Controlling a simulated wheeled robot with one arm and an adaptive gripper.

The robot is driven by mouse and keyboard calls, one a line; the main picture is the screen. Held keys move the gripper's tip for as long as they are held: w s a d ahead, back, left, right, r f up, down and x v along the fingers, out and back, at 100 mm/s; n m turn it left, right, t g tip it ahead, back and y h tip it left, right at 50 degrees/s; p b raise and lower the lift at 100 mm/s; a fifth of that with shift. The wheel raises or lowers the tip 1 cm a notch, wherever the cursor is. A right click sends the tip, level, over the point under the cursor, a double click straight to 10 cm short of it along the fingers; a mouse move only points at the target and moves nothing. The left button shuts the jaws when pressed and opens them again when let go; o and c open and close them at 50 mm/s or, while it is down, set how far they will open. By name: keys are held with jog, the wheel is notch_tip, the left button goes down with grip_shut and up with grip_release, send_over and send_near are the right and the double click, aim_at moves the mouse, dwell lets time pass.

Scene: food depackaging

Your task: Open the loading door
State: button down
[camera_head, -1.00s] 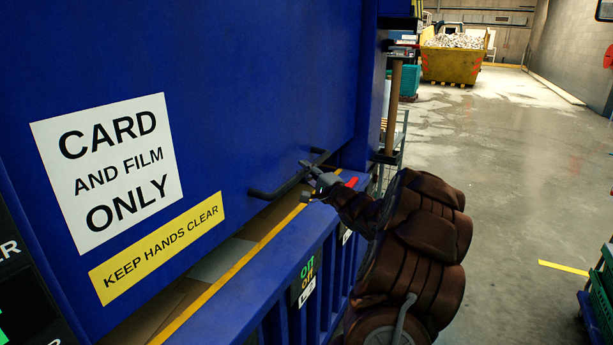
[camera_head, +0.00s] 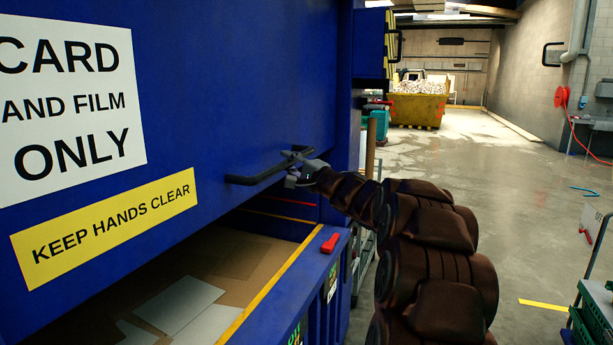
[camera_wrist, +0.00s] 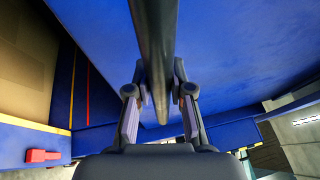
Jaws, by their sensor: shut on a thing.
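The loading door (camera_head: 200,100) is a large blue panel with a white "CARD AND FILM ONLY" sign and a yellow "KEEP HANDS CLEAR" label. A dark bar handle (camera_head: 252,178) runs along its lower edge. My gripper (camera_head: 298,162) is shut on the handle near its right end. In the wrist view the handle (camera_wrist: 153,50) passes between the two fingers (camera_wrist: 160,95). The door is raised, with a gap beneath its lower edge. Flat card and pale sheets (camera_head: 180,303) show inside the opening. The fingertips are partly hidden by the handle.
The blue sill (camera_head: 325,262) has a yellow edge strip and a small red part (camera_head: 330,243). A yellow skip (camera_head: 417,110) stands far back. Green crates (camera_head: 595,318) are at lower right.

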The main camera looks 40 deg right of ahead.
jog(key=shift+r, duration=0.4)
jog(key=c, duration=1)
grip_release()
jog(key=shift+f, duration=0.15)
jog(key=v, duration=1.2)
jog(key=shift+f, duration=0.1)
